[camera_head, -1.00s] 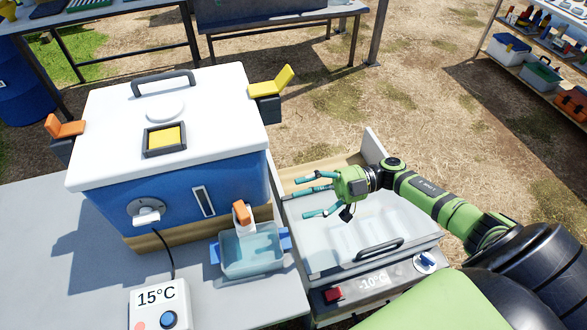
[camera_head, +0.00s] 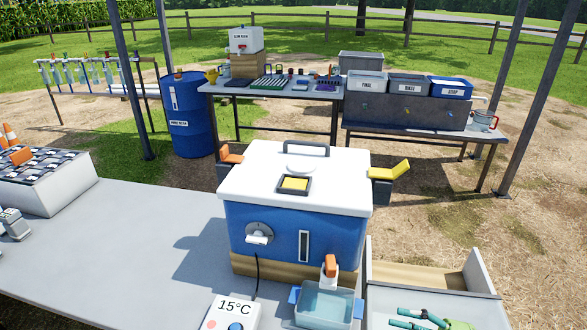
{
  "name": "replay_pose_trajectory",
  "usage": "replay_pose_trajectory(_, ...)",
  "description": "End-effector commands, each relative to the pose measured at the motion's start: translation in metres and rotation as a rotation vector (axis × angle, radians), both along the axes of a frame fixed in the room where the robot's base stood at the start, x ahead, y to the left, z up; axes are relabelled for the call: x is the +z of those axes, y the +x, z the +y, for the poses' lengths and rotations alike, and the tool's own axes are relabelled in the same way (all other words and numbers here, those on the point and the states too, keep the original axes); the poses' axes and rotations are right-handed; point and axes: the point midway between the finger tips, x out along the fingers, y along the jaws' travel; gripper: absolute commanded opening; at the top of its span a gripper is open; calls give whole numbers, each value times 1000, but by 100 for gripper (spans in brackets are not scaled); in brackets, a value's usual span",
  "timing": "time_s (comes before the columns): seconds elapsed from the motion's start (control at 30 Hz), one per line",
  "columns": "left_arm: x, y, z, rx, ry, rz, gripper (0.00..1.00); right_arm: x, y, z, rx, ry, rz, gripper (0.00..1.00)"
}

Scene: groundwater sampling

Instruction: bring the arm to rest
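My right gripper (camera_head: 405,318) shows at the bottom right, cut off by the lower edge of the picture. Its teal fingers are spread apart with nothing between them. It is over the grey-white chest (camera_head: 484,275) marked -10°C in the earlier frame, to the right of the small water tub. The rest of my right arm is out of view below. My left gripper is not in view.
A blue cooler with a white lid (camera_head: 345,180) stands left of my gripper, with an orange-handled tap and a tub (camera_head: 323,318) in front. A 15°C control box (camera_head: 232,312) sits on the grey table (camera_head: 130,240). Wash basins (camera_head: 410,85) stand behind on a bench.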

Motion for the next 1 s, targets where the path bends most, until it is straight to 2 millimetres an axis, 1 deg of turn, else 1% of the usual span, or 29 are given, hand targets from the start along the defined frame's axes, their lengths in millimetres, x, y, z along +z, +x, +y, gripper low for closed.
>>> replay_pose_trajectory(0.03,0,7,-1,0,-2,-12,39,1,7,7,-48,12,-15,72)
replay_pose_trajectory(0.17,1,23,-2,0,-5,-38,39,5,26,20,-185,31,-48,72)
replay_pose_trajectory(0.2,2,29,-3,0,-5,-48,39,6,32,23,-233,35,-56,72)
replay_pose_trajectory(0.3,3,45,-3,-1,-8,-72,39,8,47,30,-369,45,-65,72)
replay_pose_trajectory(0.37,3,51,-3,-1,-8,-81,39,8,56,32,-466,48,-60,72)
replay_pose_trajectory(0.47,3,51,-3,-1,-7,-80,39,7,68,31,-655,40,-23,72)
replay_pose_trajectory(0.53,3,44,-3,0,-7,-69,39,3,73,27,-788,17,25,72)
replay_pose_trajectory(0.6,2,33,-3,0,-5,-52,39,-5,72,20,-911,-17,93,72)
replay_pose_trajectory(0.67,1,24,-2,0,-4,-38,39,-14,67,14,-1007,-56,164,72)
replay_pose_trajectory(0.77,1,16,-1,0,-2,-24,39,-33,49,5,-1137,-138,307,72)
replay_pose_trajectory(0.87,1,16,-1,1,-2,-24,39,-52,20,0,-1226,-240,474,72)
replay_pose_trajectory(0.9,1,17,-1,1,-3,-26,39,-60,6,0,-1247,-285,545,72)
replay_pose_trajectory(0.97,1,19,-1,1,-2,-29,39,-70,-15,0,-1266,-348,642,72)
replay_pose_trajectory(1.0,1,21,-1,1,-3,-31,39,-75,-29,0,-1271,-388,699,72)
